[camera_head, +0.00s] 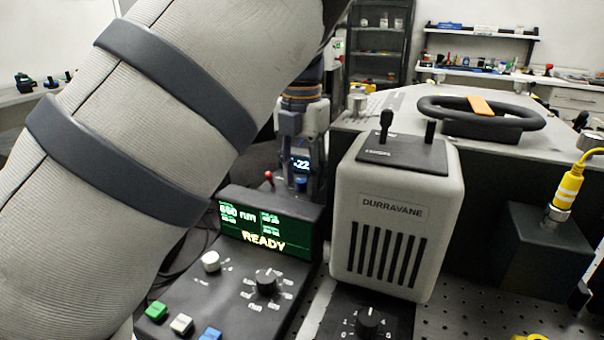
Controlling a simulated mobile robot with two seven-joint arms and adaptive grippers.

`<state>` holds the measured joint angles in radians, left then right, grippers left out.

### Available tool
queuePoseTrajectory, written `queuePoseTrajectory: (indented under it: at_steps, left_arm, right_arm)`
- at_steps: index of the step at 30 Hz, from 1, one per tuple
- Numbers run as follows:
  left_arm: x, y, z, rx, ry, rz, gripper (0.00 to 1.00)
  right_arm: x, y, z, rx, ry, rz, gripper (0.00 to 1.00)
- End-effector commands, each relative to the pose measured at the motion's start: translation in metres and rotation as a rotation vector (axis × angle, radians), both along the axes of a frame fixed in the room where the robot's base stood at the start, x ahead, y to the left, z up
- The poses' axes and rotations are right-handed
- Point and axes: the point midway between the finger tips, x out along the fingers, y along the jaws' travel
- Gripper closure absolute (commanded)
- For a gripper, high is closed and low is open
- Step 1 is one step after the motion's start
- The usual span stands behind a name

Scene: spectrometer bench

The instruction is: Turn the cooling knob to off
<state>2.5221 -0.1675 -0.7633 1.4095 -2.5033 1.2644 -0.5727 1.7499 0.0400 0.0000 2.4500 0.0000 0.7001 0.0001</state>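My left arm crosses the left half of the view, and its wrist drops behind the control box. My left gripper (299,182) is small and dark there, beside a small display (301,163) that seems to read -22. Its fingers are too unclear to tell open from shut. A black knob (367,321) with a numbered scale sits in front of the pale DURRAVANE housing (395,215). Another black knob (266,281) with labels around it sits on the control box (240,310). No label reading cooling is legible. My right gripper is not in view.
The control box has a green READY screen (263,228), a white knob (210,261) and coloured buttons (181,323). A red-tipped lever (268,176) rises behind it. A black ring handle (478,115) and a yellow cable plug (568,187) are at the right.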

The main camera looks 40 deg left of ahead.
Motion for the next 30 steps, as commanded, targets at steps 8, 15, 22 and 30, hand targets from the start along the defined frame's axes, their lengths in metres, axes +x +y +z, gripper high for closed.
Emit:
queuePoseTrajectory:
  at_steps: [8,15,22,30]
  left_arm:
    - [0.0,-0.0001,0.0002,0.0,0.0,0.001,1.0]
    - [-0.0006,0.0003,0.0004,0.003,0.001,0.297,1.0]
    - [0.0002,0.0,-0.0003,-0.001,0.001,0.416,1.0]
    - [0.0001,-0.0001,-0.0002,-0.001,0.002,0.413,0.62]
  right_arm:
    - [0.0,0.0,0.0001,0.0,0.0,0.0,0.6]
    - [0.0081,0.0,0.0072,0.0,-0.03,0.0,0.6]
    - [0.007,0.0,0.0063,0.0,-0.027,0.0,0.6]
    - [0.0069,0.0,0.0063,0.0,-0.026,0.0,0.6]
